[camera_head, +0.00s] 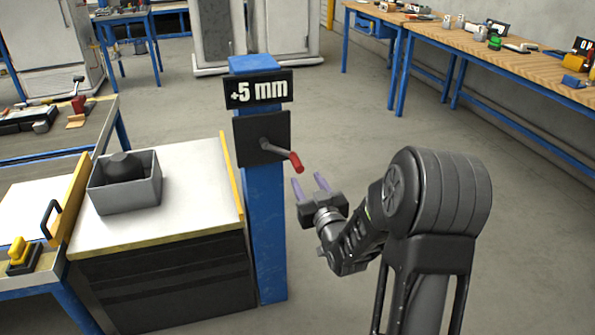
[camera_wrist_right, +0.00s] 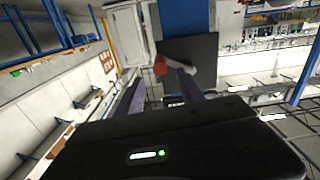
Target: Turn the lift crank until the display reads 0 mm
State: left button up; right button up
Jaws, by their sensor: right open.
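The lift crank (camera_head: 280,152) sticks out from a dark plate on a blue post (camera_head: 265,230), its red handle (camera_head: 296,162) pointing to the lower right. The display (camera_head: 258,90) above it reads +5 mm. My right gripper (camera_head: 310,183) is open and empty, just below and to the right of the red handle, apart from it. In the right wrist view the red handle (camera_wrist_right: 160,67) shows end-on, beyond the fingertips and near the left finger, with the grey crank arm (camera_wrist_right: 182,67) running right from it. My left gripper is not in view.
A white-topped cabinet (camera_head: 200,215) with a grey bin (camera_head: 128,200) stands directly left of the post. A workbench (camera_head: 470,50) with several small items runs along the right back. The floor right of the post is open.

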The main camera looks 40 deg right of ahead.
aim_at(301, 172)
jog(key=shift+w+f, duration=0.1)
jog(key=x, duration=0.7)
jog(key=shift+w+d, duration=0.15)
jog(key=shift+w, duration=0.2)
jog(key=shift+c, duration=0.6)
grip_shut()
dwell(0.7)
